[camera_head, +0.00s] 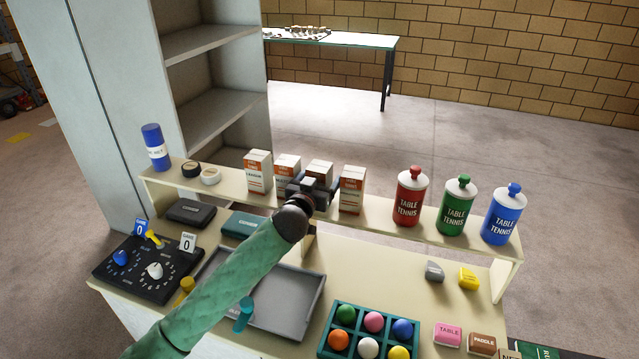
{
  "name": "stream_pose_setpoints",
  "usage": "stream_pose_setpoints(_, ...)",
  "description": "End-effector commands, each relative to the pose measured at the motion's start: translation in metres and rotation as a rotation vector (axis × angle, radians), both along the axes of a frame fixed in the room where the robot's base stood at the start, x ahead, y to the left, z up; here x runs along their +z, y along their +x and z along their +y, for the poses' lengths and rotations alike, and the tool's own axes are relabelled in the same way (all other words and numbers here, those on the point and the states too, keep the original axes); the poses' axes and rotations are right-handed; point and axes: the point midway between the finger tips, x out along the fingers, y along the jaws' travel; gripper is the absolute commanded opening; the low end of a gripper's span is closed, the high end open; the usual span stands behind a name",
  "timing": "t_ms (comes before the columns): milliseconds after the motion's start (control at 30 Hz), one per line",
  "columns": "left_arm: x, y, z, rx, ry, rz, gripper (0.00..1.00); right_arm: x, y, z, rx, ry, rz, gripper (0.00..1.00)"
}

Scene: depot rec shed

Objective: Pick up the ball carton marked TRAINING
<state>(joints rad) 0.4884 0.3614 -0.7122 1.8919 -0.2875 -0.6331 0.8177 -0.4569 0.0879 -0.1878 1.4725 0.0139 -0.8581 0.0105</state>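Several white and orange ball cartons stand upright in a row on the raised shelf: a far-left one (258,172), a second (287,166), a third (319,169) and a far-right one (352,190). Their print is too small for me to tell which is marked TRAINING. My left gripper (313,187) is at the third carton and hides most of its front and part of the second carton. Its fingers are hard to make out, so I cannot tell whether they touch or grip the third carton. My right gripper is not in view.
Red (411,197), green (457,207) and blue (503,216) TABLE TENNIS jars stand right of the cartons. Tape rolls (210,177) and a blue cylinder (155,148) stand left. Below are a grey tray (308,300), a ball rack (327,334) and a control panel (135,275).

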Motion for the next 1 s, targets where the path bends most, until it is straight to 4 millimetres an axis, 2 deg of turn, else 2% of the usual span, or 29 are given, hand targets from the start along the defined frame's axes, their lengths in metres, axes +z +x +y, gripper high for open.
stream_pose_setpoints(100,0.000,0.000,0.000,0.000,0.000,0.000,0.76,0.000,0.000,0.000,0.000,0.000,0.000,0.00)
stream_pose_setpoints(300,0.000,0.000,0.000,0.000,0.000,0.000,0.37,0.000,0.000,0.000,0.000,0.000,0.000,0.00)
stream_pose_setpoints(367,0.000,0.000,0.000,0.000,0.000,0.000,0.28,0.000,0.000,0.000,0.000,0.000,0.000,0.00)
stream_pose_setpoints(600,0.001,0.000,0.000,0.000,0.000,-0.001,0.28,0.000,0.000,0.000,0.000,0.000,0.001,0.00)
stream_pose_setpoints(733,0.010,0.000,0.000,-0.001,-0.002,-0.003,0.28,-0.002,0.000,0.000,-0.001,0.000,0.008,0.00)
stream_pose_setpoints(800,0.020,0.000,0.000,0.000,-0.002,-0.006,0.28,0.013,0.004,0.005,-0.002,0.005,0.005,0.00)
stream_pose_setpoints(1000,0.056,0.000,0.000,-0.001,-0.002,-0.005,0.28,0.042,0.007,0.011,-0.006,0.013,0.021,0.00)
